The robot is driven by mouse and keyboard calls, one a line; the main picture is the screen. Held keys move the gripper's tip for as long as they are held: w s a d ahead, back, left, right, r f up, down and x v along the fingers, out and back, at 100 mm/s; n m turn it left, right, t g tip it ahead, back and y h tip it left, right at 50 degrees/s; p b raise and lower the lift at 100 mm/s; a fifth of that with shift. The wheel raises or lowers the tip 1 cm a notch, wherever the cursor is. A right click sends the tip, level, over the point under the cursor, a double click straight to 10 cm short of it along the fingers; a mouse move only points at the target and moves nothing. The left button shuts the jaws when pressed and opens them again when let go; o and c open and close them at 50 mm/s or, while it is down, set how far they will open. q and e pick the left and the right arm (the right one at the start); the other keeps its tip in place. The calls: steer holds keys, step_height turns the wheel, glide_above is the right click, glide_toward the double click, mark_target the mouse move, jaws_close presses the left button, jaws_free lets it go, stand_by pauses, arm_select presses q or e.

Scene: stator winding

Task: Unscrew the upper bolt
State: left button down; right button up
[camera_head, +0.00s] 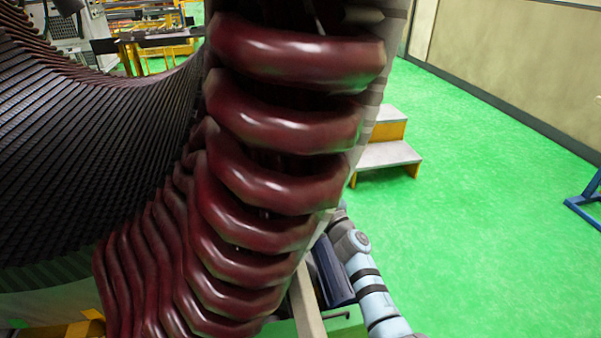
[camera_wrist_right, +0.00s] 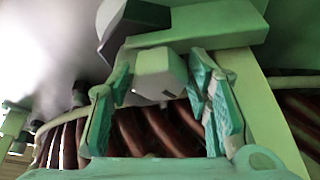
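In the right wrist view a pale, hex-shaped bolt head (camera_wrist_right: 160,74) shows under a greenish-white bracket (camera_wrist_right: 200,28). My right gripper (camera_wrist_right: 163,95) is open, with one teal finger on each side of the bolt head. Small gaps seem to show between the fingers and the bolt; I cannot tell whether either finger touches it. In the head view my light blue arm (camera_head: 370,290) rises at the lower right, beside the windings, and its gripper is hidden there. The bolt does not show in the head view. My left gripper is in neither view.
Large dark red stator windings (camera_head: 285,190) fill the middle of the head view, with the black ribbed core (camera_head: 90,150) at left. Yellow-and-grey steps (camera_head: 385,155) stand behind. Green floor (camera_head: 490,230) lies open at right. Another pale bolt-like part (camera_wrist_right: 14,118) shows at left in the wrist view.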

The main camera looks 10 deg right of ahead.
steer(key=v, duration=1.2)
steer(key=shift+f, duration=0.1)
